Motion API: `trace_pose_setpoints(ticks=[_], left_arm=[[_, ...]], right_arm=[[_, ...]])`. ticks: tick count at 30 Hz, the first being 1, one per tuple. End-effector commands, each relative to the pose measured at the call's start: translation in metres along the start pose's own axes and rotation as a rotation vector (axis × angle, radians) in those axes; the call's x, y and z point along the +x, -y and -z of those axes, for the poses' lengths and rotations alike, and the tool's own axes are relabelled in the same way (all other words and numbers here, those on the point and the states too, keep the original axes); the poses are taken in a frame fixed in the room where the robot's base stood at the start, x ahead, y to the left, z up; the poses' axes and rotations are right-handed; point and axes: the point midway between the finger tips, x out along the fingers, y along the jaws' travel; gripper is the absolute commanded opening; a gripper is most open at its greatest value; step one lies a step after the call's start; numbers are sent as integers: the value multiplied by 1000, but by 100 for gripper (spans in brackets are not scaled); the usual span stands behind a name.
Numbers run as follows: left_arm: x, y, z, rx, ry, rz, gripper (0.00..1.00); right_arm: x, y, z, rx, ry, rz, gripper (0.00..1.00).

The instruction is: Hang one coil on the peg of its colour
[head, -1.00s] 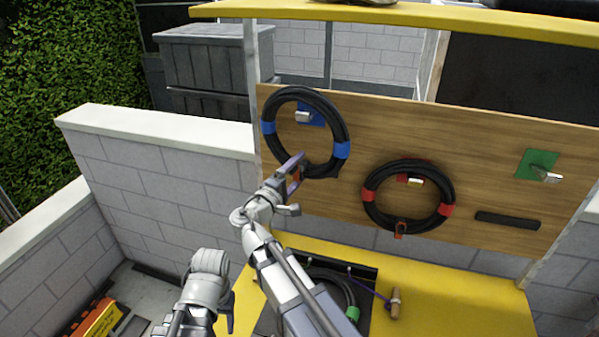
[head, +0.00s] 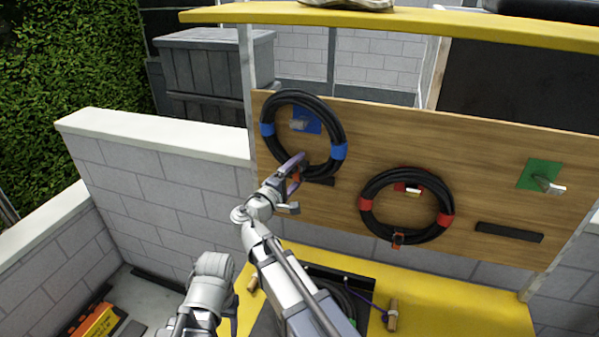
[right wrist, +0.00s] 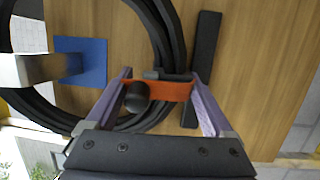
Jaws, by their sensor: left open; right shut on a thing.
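The black coil with blue bands (head: 339,152) is upright in front of the wooden board, around the blue peg (head: 299,125). The peg shows through its ring; a gap shows between the peg and the coil's top. My right gripper (head: 298,165) is shut on the coil's orange tie (right wrist: 168,91) at the lower part of the ring. In the right wrist view the peg (right wrist: 28,69) and its blue plate (right wrist: 88,62) lie inside the ring. My left gripper (head: 233,318) is low at the left, away from the coils and mostly hidden by its arm.
A red-banded coil (head: 447,221) hangs on the red peg (head: 412,192). The green peg (head: 548,185) is bare. Another coil (head: 352,300) lies in a dark tray on the yellow bench (head: 450,310), partly behind my right arm. A yellow shelf (head: 400,18) spans above the board.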

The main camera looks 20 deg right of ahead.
Motion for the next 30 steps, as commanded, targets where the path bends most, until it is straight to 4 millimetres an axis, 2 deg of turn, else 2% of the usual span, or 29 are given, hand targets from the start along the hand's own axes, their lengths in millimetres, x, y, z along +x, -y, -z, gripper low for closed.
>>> trace_pose_setpoints(ticks=[30], left_arm=[[42, -4, 2, 2, 0, 0, 57]], right_arm=[[15, 44, 5, -1, 1, 0, 0]])
